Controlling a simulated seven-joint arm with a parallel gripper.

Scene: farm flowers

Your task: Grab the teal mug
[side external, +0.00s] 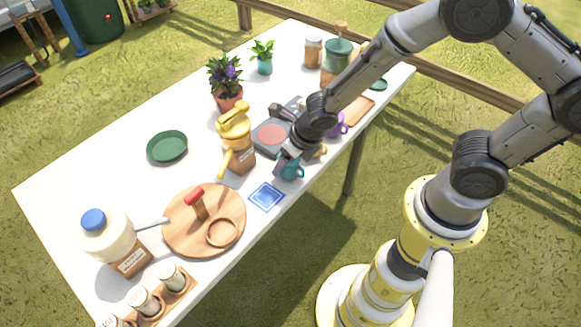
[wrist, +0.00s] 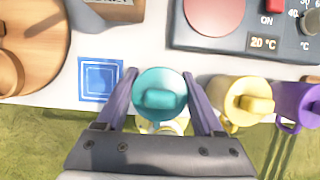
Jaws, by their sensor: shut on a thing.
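The teal mug (wrist: 160,95) is between the two fingers of my gripper (wrist: 162,105) in the wrist view, with a finger against each side. In the side external view the teal mug (side external: 291,170) is at the table's near edge, partly hidden by my gripper (side external: 284,163). My gripper is shut on the mug. I cannot tell whether the mug's base touches the table. A yellow mug (wrist: 243,100) and a purple mug (wrist: 299,104) stand in a row to its right in the wrist view.
A blue square coaster (side external: 266,196) lies left of the teal mug. A hot plate (side external: 270,138) is behind it.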

